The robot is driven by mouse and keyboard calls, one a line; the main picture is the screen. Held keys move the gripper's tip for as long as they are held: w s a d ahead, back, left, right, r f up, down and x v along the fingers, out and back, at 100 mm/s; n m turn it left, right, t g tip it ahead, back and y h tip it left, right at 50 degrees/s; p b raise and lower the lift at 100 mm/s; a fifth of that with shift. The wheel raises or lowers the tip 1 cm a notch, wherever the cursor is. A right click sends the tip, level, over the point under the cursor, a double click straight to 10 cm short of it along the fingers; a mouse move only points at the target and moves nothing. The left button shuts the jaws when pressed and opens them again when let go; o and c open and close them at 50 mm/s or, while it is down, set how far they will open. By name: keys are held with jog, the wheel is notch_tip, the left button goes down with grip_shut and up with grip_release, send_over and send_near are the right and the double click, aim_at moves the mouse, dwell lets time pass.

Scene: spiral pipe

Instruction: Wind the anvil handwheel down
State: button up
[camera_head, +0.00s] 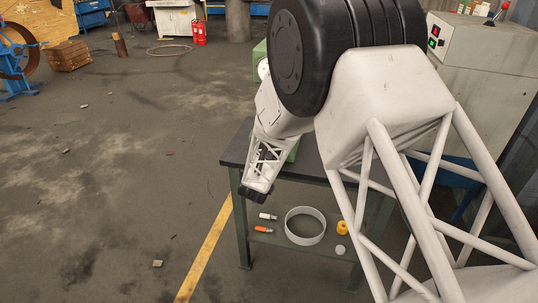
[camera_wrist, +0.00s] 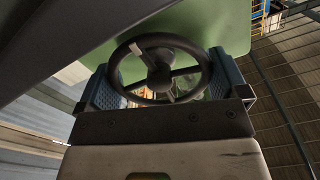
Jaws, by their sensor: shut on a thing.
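The anvil handwheel (camera_wrist: 158,79) is a dark wheel with a round rim, spokes and a hub, seen in the wrist view. My gripper (camera_wrist: 165,84) has its two blue-padded fingers at the wheel's left and right sides, shut on its rim. A green body (camera_wrist: 225,22) lies behind the wheel. In the head view my gripper (camera_head: 257,190) shows as a dark end at the near left edge of the dark-topped bench (camera_head: 237,150). The wheel is hidden there by my arm, which also covers most of the green machine.
The bench's lower shelf holds a pale ring (camera_head: 305,226), an orange-handled item (camera_head: 264,229), a small white item (camera_head: 268,216) and a yellow item (camera_head: 342,228). A grey control cabinet (camera_head: 480,60) stands at the right. Open floor lies left of the bench.

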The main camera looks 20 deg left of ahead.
jog(key=n, duration=0.5)
jog(key=shift+n, duration=0.3)
jog(key=n, duration=0.5)
jog(key=shift+a, duration=0.1)
jog(key=o, duration=0.6)
jog(key=shift+s, duration=0.1)
jog(key=shift+s, duration=3.85)
